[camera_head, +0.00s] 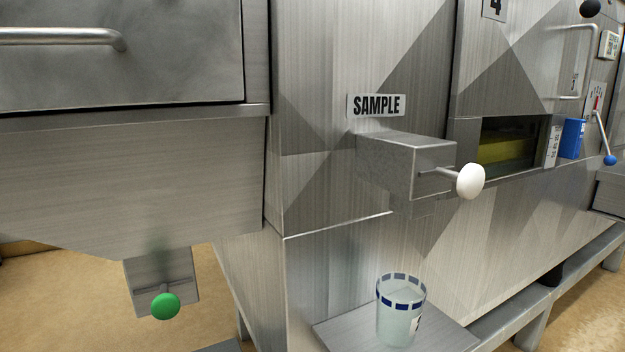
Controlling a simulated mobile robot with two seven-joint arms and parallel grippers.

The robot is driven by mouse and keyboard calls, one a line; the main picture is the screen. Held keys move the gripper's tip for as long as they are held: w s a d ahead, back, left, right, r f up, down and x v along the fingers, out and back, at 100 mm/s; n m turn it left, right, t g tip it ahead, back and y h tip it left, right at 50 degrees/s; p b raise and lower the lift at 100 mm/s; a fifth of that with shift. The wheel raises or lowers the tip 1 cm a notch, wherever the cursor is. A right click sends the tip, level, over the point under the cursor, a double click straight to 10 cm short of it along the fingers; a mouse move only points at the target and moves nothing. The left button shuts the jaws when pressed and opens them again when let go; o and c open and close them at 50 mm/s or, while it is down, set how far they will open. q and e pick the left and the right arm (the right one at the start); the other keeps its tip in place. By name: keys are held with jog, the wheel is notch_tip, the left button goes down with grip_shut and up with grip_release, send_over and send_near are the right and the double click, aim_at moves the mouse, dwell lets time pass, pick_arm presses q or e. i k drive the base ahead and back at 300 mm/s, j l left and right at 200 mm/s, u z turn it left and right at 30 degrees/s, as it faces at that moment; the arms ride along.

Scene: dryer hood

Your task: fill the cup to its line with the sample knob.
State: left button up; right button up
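The sample knob (470,181) is a white ball on a short rod. It sticks out of a grey metal box (405,160) under a "SAMPLE" label (376,105). No stream shows between box and cup. Neither of my grippers is in view.
A green knob (165,306) sits low at the left under a large metal housing. A drawer-like panel with a bar handle (60,37) is at the upper left. At the right are a window (508,145), a blue box (571,138) and a blue-tipped lever (609,160).

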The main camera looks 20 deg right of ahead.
aim_at(470, 181)
jog(key=z, duration=1.3)
